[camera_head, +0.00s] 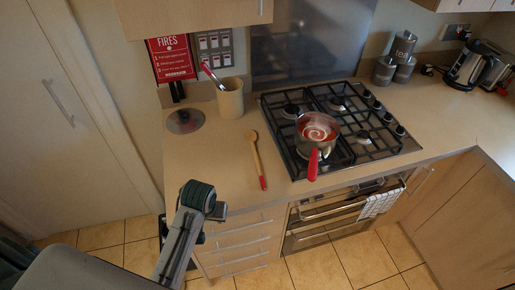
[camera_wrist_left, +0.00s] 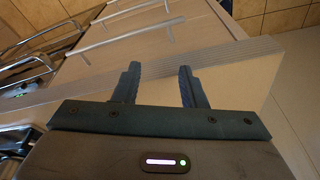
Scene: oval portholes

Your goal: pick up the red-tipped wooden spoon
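The wooden spoon (camera_head: 258,160) lies flat on the beige counter, left of the gas hob. Its bowl points to the back and its red tip (camera_head: 263,184) lies near the counter's front edge. My left arm reaches up from the bottom in the head view. Its wrist is in front of the counter, left of and nearer than the spoon; the fingers are hard to make out there. The spoon is not visible in that view. My right gripper is not in view.
A red-handled pan (camera_head: 317,132) sits on the hob (camera_head: 350,147), its handle pointing forward. A beige crock (camera_head: 230,99) with a red-handled utensil and a round lid (camera_head: 185,121) stand behind left. Drawers (camera_head: 240,246) are below the counter. The counter around the spoon is clear.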

